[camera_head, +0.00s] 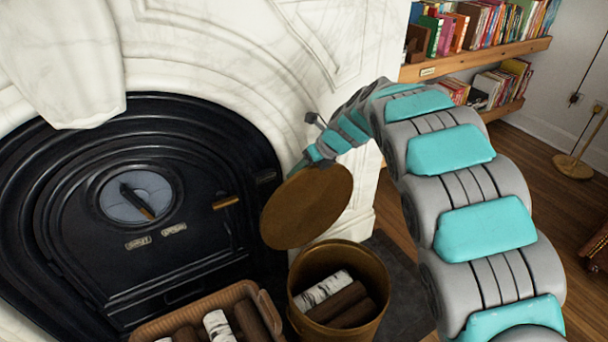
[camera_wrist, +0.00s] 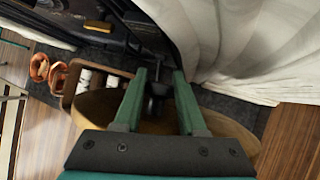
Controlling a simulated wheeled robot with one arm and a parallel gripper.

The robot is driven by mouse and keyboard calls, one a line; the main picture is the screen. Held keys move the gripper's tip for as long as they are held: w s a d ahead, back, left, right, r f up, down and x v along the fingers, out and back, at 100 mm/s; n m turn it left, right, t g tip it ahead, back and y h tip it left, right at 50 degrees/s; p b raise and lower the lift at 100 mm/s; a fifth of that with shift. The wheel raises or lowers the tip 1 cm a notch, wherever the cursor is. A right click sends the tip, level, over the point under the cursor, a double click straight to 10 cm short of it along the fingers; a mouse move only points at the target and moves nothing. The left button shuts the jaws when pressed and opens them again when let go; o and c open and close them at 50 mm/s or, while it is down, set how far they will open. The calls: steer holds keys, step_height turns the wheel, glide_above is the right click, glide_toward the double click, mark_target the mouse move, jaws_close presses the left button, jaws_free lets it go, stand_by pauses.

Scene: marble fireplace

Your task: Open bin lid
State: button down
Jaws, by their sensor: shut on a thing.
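The bin (camera_head: 372,318) is a round brass-coloured bucket in front of the fireplace. Its top is open and several logs (camera_head: 345,300) show inside. The round brown-gold lid (camera_head: 305,207) is off the rim, steeply tilted, above the bin's back left side. My gripper (camera_head: 300,170) is at the lid's upper edge in the head view. In the wrist view its two green fingers (camera_wrist: 159,92) are shut on the dark knob (camera_wrist: 157,88) of the lid (camera_wrist: 232,132). The lid hides much of the bin in the wrist view.
A black fireplace door (camera_head: 165,240) stands close behind at left, within a white marble surround (camera_head: 235,65). A brown basket (camera_head: 215,305) with logs stands left of the bin. Bookshelves (camera_head: 475,60) are at the back right. Wooden floor lies open at right.

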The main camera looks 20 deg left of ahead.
steer(key=shift+w+a+f, duration=0.25)
steer(key=shift+w+a, duration=0.1)
stand_by(0.4)
steer(key=c, duration=0.5)
jaws_free()
steer(key=shift+r, duration=0.15)
steer(key=v, duration=0.7)
steer(key=shift+w+d+r, duration=0.1)
steer(key=shift+r, duration=0.2)
